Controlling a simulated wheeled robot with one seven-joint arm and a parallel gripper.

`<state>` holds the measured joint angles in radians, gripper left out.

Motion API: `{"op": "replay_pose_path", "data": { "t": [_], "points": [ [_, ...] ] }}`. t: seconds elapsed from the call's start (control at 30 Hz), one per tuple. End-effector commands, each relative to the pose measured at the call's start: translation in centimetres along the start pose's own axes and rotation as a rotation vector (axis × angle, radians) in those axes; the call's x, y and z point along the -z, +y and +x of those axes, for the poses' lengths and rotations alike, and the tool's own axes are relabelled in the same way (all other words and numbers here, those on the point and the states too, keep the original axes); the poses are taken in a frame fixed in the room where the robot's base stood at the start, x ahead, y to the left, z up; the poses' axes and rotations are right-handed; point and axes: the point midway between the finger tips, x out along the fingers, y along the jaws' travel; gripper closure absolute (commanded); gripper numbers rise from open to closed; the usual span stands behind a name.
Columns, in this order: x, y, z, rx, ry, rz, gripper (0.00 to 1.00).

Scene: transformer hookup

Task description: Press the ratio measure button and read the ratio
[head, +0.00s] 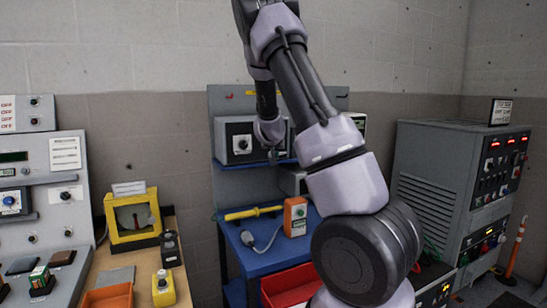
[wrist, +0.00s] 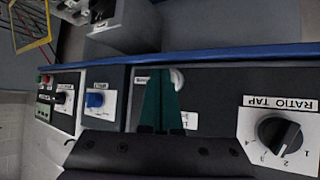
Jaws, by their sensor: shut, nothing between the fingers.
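The ratio instrument is a dark box with a knob (head: 241,144) on the shelf of the blue bench. The wrist view shows its face upside down, with a RATIO TAP label and black rotary knob (wrist: 280,135) at right. My gripper (wrist: 160,78) is shut and empty in front of this face, left of the knob. A pale round button (wrist: 178,78) shows just beside the fingertips and is partly hidden by them. I cannot tell whether they touch it. In the head view my arm covers the instrument's right side. No ratio reading is legible.
Other instruments, one with a blue knob (wrist: 95,100), stand left in the wrist view. An orange meter (head: 295,215), yellow tool (head: 253,213) and red bin (head: 288,286) are on the bench below. A grey cabinet (head: 435,165) stands at right.

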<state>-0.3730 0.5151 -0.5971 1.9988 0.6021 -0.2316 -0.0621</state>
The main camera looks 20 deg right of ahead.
Motion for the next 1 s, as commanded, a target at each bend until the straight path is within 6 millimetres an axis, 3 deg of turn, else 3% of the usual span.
{"op": "replay_pose_path", "data": {
  "t": [0.43,1.0],
  "points": [
    [0.2,-0.1,0.2,0.000,0.000,0.000,1.00],
    [-0.7,0.7,-1.0,0.000,0.000,0.000,1.00]
  ]
}}
